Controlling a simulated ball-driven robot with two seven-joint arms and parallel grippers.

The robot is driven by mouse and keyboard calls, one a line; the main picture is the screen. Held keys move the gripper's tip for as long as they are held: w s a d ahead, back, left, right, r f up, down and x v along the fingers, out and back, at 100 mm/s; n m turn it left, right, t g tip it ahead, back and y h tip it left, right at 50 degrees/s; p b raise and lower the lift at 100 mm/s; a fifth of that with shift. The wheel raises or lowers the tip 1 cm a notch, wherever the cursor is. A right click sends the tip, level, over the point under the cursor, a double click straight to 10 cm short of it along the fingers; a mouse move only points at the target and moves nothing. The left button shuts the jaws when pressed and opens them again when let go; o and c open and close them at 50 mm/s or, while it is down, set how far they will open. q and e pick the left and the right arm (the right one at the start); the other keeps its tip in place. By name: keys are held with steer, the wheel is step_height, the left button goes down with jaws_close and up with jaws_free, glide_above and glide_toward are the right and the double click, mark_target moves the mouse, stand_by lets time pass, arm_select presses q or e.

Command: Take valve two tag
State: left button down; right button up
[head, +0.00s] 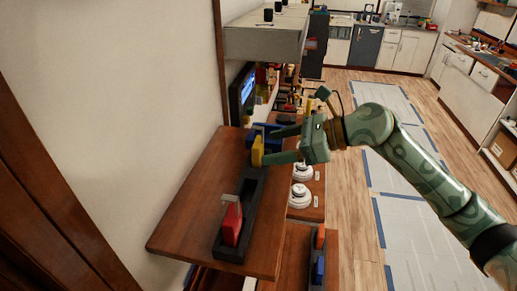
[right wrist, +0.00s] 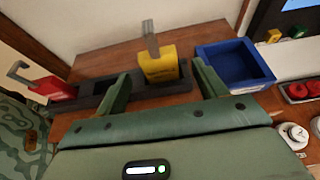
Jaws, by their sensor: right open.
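A yellow padlock-shaped tag with a grey shackle stands upright in a black slotted rack on a brown wooden shelf. I see the yellow tag (head: 257,152) in the head view and the yellow tag (right wrist: 160,68) in the right wrist view, where its lettering is too small to read. A red tag (head: 231,222) stands at the near end of the rack (head: 248,192). My right gripper (head: 275,145) is open, with its fingers spread on either side of the yellow tag; gaps show, and it is not gripped. My left gripper is not in view.
A blue open tray (right wrist: 235,65) sits beside the rack's far end, close to one finger. White round devices (head: 300,193) lie on a lower surface to the right. The wall stands close on the left. The shelf left of the rack is bare.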

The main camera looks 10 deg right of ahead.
mark_target(262, 148)
steer(key=p+x, duration=0.1)
steer(key=x, duration=0.3)
steer(key=shift+a+p, duration=0.1)
steer(key=shift+p, duration=0.25)
steer(key=shift+w+a+f, duration=0.2)
steer(key=shift+a, duration=0.2)
steer(key=shift+d, duration=0.1)
steer(key=shift+c, duration=0.6)
steer(key=c, duration=0.9)
steer(key=shift+c, duration=0.2)
